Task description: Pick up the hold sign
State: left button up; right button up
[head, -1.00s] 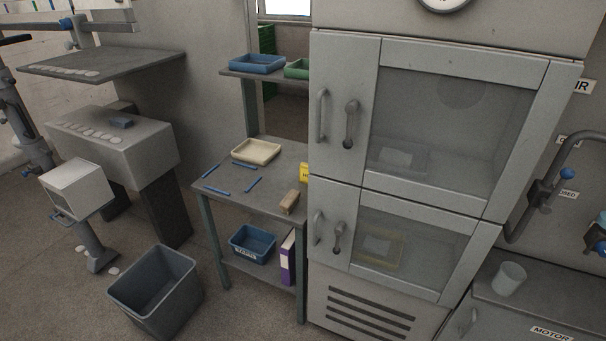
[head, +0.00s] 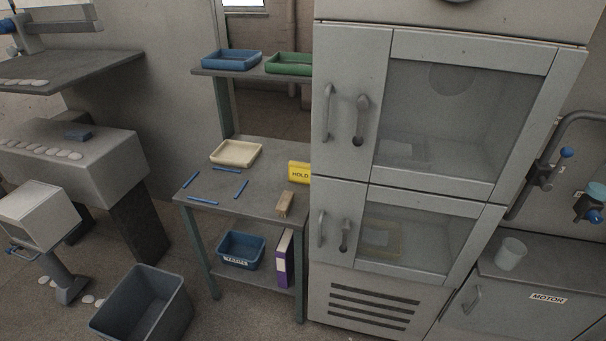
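The hold sign (head: 299,172) is a small yellow block with dark "HOLD" lettering. It stands at the right edge of the grey table (head: 228,192), close beside the tall grey cabinet, whose edge seems to cover its right end. Neither of my grippers shows in the head view.
On the table are a cream tray (head: 236,153), several blue sticks (head: 241,189) and a wooden block (head: 285,204). A shelf above holds blue (head: 231,60) and green (head: 289,64) trays. The cabinet (head: 342,150) blocks the right. A grey bin (head: 142,303) stands on the floor at front left.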

aim_at(298, 172)
jog(key=i+j+z, duration=0.15)
jog(key=i+j, duration=0.3)
jog(key=i+j+z, duration=0.15)
jog(key=i+j, duration=0.25)
jog(key=i+j+z, duration=0.1)
jog(key=i+j, duration=0.3)
jog(key=j, duration=0.2)
jog(key=i+j+z, duration=0.15)
jog(key=i+j, duration=0.25)
jog(key=j, duration=0.15)
